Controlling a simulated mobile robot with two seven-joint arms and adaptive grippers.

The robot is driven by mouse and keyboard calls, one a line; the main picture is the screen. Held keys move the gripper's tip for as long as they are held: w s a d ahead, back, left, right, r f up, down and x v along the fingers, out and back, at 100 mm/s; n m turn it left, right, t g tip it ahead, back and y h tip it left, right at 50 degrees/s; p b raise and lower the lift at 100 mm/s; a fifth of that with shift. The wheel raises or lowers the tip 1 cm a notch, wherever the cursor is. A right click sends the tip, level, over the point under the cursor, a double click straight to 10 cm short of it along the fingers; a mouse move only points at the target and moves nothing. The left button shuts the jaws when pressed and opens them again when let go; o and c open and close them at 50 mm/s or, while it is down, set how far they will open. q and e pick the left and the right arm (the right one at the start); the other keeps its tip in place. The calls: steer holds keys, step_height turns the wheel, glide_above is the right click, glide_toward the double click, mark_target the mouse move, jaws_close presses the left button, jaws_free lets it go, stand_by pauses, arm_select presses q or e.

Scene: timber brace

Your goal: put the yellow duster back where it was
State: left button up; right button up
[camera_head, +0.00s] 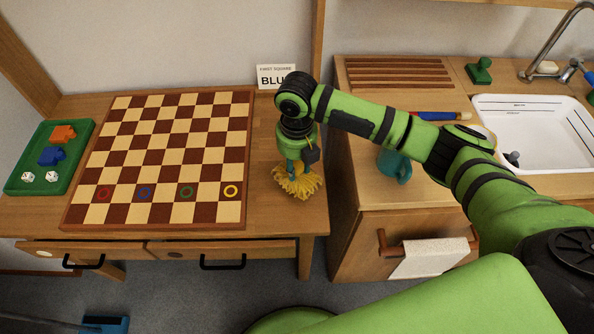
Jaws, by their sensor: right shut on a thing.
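The yellow duster (297,183) is a shaggy yellow head, seen at the right end of the wooden desk, just right of the checkered board. My right gripper (294,158) points down over it and is shut on the duster's upper part, which the gripper mostly hides. The duster's head is at or just above the desk top; I cannot tell whether it touches. My left gripper is not in view.
The checkered board (165,148) fills the desk's middle, with a green tray (22,182) of pieces and dice to its left. A card (273,77) stands behind. Right, across a gap, a counter holds a teal mug (394,167), a slatted rack (398,73) and a sink (540,140).

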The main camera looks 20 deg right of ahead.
mark_target(297, 172)
steer(key=shift+w+d+f, duration=0.15)
steer(key=shift+w+f, duration=0.25)
steer(key=shift+w, duration=0.3)
steer(key=shift+f, duration=2.05)
steer(key=shift+f, duration=0.2)
steer(key=o, duration=1)
steer(key=shift+r, duration=0.1)
step_height(297, 172, up, 12)
steer(key=shift+r, duration=0.15)
